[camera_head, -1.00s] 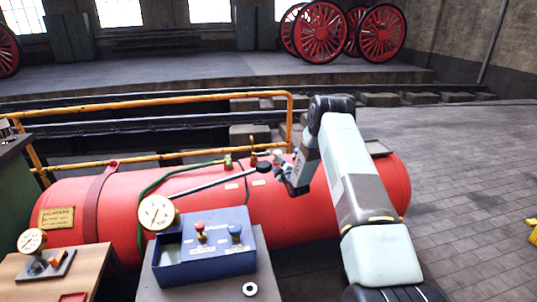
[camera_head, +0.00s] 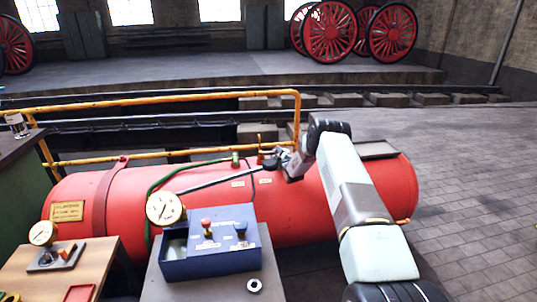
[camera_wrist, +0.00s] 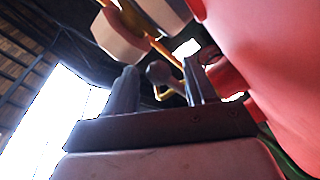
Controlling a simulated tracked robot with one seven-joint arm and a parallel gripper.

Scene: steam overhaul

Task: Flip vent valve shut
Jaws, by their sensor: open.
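The red boiler drum (camera_head: 330,205) lies across the middle of the head view. On its top are a green-brass fitting (camera_head: 235,159), a thin upright brass fitting (camera_head: 260,146) and a long grey lever (camera_head: 222,179) with a black knob (camera_head: 270,164). I cannot tell for sure which is the vent valve. My gripper (camera_head: 286,161) is above the drum top, right beside these fittings, and partly hides them. In the wrist view my gripper (camera_wrist: 161,88) has its fingers apart. A dark round knob (camera_wrist: 158,71) shows between them; contact cannot be told.
A yellow rail (camera_head: 170,103) runs behind the drum. In front, a blue box (camera_head: 208,250) with red and blue knobs and a gauge (camera_head: 164,208) stands on a grey stand. A wooden table (camera_head: 110,272) is at left. The paved floor (camera_head: 470,190) at right is clear.

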